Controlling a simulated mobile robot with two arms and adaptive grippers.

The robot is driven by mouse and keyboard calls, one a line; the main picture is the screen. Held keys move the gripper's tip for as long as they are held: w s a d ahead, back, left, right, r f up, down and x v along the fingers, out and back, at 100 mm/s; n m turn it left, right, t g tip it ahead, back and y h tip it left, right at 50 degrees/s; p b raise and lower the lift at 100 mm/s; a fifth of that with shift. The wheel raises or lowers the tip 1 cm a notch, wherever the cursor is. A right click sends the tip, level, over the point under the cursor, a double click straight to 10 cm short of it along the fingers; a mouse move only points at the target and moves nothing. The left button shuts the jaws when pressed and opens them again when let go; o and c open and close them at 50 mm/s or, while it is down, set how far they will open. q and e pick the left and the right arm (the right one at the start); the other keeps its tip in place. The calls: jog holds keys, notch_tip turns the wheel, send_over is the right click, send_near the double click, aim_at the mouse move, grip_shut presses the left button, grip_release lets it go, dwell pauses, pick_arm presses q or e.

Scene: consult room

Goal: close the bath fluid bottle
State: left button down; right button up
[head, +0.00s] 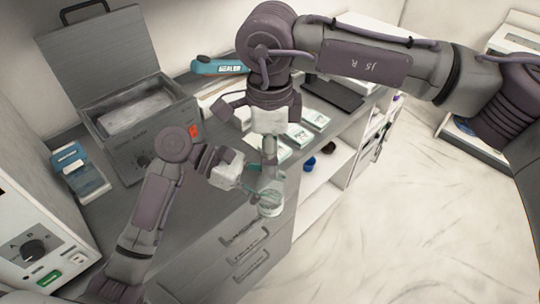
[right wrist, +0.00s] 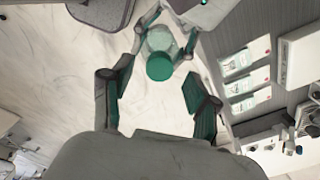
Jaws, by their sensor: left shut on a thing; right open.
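The clear bath fluid bottle (head: 270,206) is held upright in front of the counter's drawers in the head view. My left gripper (head: 258,188) comes from the left and is shut on the bottle. In the right wrist view the bottle (right wrist: 158,42) is between the left gripper's fingers (right wrist: 165,38), and a round teal cap (right wrist: 159,68) shows at its near end. I cannot tell how tightly the cap sits. My right gripper (head: 269,152) points down just above the bottle. Its fingers (right wrist: 157,100) are open, with the cap ahead between them and nothing gripped.
A grey bath unit (head: 150,141) with its lid raised stands on the counter, beside a blue and white box (head: 80,170). Flat white packs (head: 299,134) lie behind the right gripper. A blue cup (head: 310,164) sits on the shelf. The floor (head: 365,220) at right is clear.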

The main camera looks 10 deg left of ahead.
notch_tip(320, 180, up, 10)
dwell(0.3)
dwell(0.5)
